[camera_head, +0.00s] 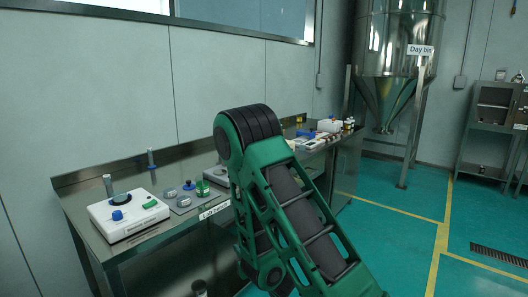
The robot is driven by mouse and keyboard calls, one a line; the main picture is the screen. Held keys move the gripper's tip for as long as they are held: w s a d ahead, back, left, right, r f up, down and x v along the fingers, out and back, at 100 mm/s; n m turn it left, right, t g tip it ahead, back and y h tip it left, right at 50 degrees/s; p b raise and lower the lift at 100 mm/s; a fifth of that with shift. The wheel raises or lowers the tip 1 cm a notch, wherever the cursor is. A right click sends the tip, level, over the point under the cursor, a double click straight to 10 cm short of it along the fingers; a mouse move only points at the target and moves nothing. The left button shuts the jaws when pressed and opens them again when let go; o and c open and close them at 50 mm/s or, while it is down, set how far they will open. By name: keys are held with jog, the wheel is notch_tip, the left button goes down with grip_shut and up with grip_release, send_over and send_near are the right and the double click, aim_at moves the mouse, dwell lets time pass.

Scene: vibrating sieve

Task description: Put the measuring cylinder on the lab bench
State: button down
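The lab bench (160,171) is a long metal bench along the wall, with a "Lab bench" label on its front edge. My green and black arm rises in front of it and hides part of its middle. My gripper is not in view. I cannot make out a measuring cylinder for certain.
A white device (128,216) with a blue knob, a grey tray with small items and a green jar (202,188) stand on the bench's left half. Several small items and a white box (329,126) crowd its far end. A steel "Day bin" hopper (398,45) stands behind.

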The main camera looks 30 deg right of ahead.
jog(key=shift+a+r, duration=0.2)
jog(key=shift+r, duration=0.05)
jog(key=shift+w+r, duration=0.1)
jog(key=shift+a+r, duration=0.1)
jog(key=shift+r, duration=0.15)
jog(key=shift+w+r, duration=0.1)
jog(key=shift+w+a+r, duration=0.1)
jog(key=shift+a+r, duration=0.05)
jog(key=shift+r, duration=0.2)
